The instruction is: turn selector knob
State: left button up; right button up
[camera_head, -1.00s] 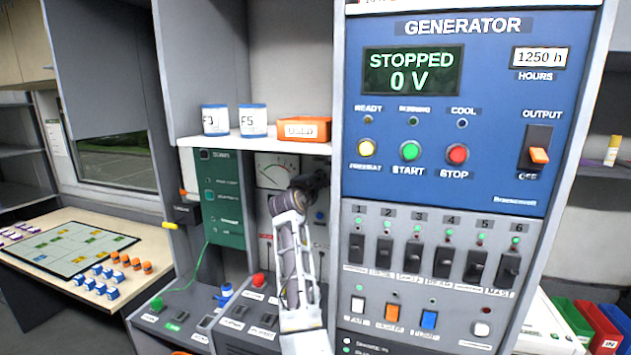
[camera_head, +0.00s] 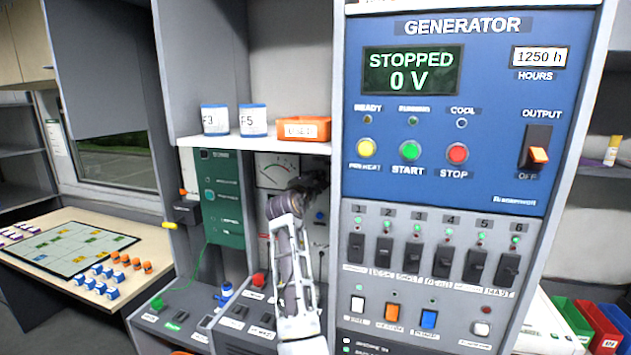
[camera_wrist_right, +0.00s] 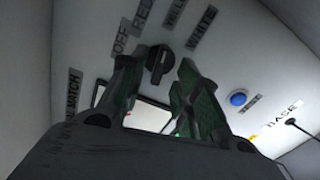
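The selector knob (camera_wrist_right: 158,62) is a black rotary knob on a pale panel, in the right wrist view. Labels around it read OFF, RED, YELLOW (partly blurred) and WHITE. My right gripper (camera_wrist_right: 160,72) has its two green-grey fingers apart, one on either side of the knob. I cannot tell whether they touch it. In the head view my right arm reaches up to the panel beside the generator, and its dark gripper (camera_head: 312,186) hides the knob there. My left gripper is not in view.
The generator cabinet (camera_head: 450,120) stands close to the right of the arm. A shelf (camera_head: 250,144) with an orange bin (camera_head: 304,129) is just above the gripper. A sloped console (camera_head: 240,320) lies below. A blue button (camera_wrist_right: 238,99) sits right of the knob.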

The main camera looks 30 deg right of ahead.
jog(key=shift+v, duration=2.85)
